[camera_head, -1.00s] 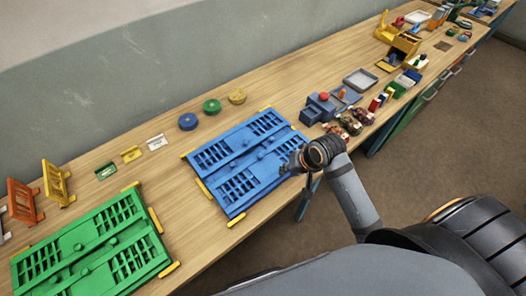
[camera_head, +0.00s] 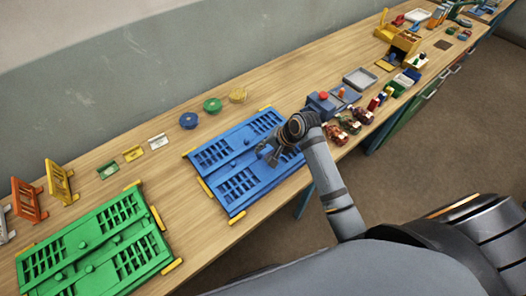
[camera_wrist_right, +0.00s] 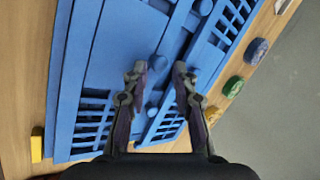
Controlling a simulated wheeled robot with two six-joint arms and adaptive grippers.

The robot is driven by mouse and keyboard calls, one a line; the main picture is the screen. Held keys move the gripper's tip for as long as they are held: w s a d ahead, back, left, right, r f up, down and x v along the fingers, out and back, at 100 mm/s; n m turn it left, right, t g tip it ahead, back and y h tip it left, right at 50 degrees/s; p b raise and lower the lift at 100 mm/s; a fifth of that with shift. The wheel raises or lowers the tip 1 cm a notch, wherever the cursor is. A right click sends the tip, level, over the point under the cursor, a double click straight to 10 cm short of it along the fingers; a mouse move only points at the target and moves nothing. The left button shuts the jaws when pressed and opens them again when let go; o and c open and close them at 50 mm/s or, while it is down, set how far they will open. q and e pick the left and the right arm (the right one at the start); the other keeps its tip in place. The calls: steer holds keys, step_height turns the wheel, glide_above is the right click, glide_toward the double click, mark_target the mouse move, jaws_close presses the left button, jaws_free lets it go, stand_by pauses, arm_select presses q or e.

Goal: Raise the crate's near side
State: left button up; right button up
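The blue crate (camera_head: 222,172) lies folded flat on the wooden table, with slatted panels and small round knobs on top. It fills much of the right wrist view (camera_wrist_right: 105,55). My right gripper (camera_head: 268,152) is above the crate's right part, its arm covering the near right corner. No panel is raised. My left gripper is not in view.
Yellow stops (camera_head: 237,217) sit around the blue crate. A green folded crate (camera_head: 95,245) lies to the left. Blue, green and yellow discs (camera_head: 212,104) stand behind.

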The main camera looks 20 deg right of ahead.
steer(key=shift+w+a+f, duration=0.2)
steer(key=shift+f, duration=0.45)
jaws_close()
